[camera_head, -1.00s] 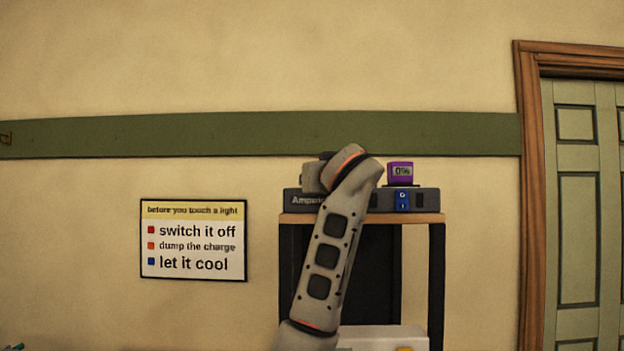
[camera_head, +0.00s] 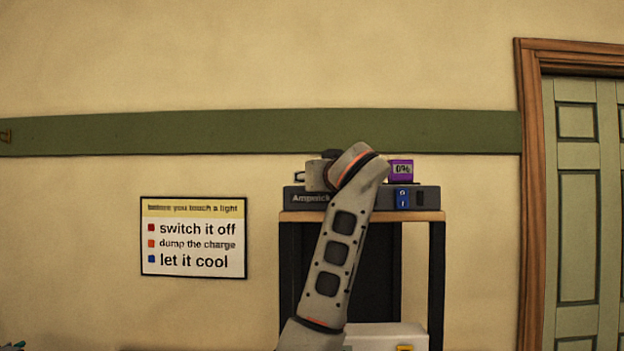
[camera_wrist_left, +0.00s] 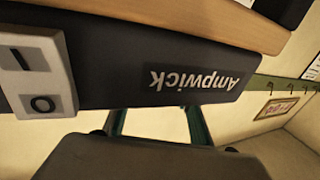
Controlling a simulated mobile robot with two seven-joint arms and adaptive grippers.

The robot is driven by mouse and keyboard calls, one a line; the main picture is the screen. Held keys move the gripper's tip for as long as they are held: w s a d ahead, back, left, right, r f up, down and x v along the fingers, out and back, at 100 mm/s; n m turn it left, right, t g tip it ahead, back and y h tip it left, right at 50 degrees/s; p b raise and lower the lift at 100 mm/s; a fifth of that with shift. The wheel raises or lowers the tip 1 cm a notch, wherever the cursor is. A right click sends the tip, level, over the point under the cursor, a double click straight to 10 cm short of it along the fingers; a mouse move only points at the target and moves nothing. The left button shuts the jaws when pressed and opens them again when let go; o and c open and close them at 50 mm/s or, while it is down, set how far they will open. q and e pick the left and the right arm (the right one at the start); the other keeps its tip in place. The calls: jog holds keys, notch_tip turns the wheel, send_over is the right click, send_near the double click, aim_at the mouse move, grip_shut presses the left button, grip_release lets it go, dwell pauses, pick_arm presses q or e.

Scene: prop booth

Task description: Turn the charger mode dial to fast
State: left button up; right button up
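The charger (camera_head: 432,199) is a dark box marked Ampwick on the stand's wooden top. A purple 0% readout (camera_head: 401,169) sits above its right part, and a blue O/I switch (camera_head: 402,198) is on its front. In the left wrist view the charger (camera_wrist_left: 120,70) appears upside down, with a pale I/O switch plate (camera_wrist_left: 36,75) at left. My left arm covers the charger's middle in the head view. My left gripper (camera_wrist_left: 158,118) has two teal fingers apart at the charger's edge; their tips are hidden. I cannot make out the mode dial. My right gripper is not visible.
The stand's wooden top (camera_head: 430,215) has dark legs. A white box (camera_head: 385,337) stands lower down. A safety sign (camera_head: 194,237) hangs on the wall at left, and a green door (camera_head: 580,190) with a wooden frame is at right.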

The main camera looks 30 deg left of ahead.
pick_arm(q)
jog(key=v, duration=1.2)
dwell(0.4)
